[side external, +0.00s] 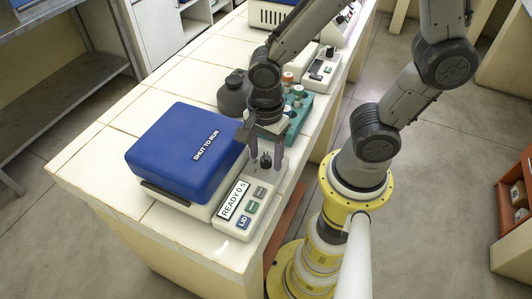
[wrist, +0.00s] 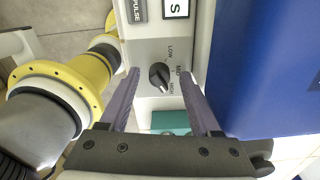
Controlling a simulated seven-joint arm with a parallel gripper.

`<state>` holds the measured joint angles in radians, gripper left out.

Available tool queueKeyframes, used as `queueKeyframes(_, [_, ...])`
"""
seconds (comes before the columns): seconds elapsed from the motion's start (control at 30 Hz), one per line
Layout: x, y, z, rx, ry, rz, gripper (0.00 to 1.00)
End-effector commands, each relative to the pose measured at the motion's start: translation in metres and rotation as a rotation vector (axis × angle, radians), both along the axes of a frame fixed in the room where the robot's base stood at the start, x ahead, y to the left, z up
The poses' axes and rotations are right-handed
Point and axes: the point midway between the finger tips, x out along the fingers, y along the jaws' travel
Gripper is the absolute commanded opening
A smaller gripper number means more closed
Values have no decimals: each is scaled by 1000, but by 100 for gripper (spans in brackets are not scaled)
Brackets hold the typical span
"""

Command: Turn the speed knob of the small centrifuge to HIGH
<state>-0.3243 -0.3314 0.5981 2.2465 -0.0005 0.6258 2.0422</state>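The small centrifuge has a closed blue lid (side external: 187,150) marked SHUT TO RUN and a pale control panel (side external: 233,214) with a display reading READY 0 S. Its dark round speed knob (wrist: 159,76) sits on the panel beside the labels LOW, MID and HIGH, and also shows in the side view (side external: 265,161). The knob's ridge lies at a slant; I cannot tell for sure which label it marks. My gripper (wrist: 159,73) is open above the panel. Its fingers are on either side of the knob, with visible gaps; it also shows in the side view (side external: 265,162).
Panel buttons (side external: 252,206) lie in front of the knob. The blue lid rises close to one finger. Another small device (side external: 322,70) stands farther back.

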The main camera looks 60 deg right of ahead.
Motion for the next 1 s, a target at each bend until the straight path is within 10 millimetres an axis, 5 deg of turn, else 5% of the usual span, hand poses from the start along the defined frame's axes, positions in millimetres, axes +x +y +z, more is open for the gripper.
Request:
queueKeyframes(0.37, [0,0,7,0,0,1,64])
queueKeyframes(1.0, [0,0,125,1,-2,0,64])
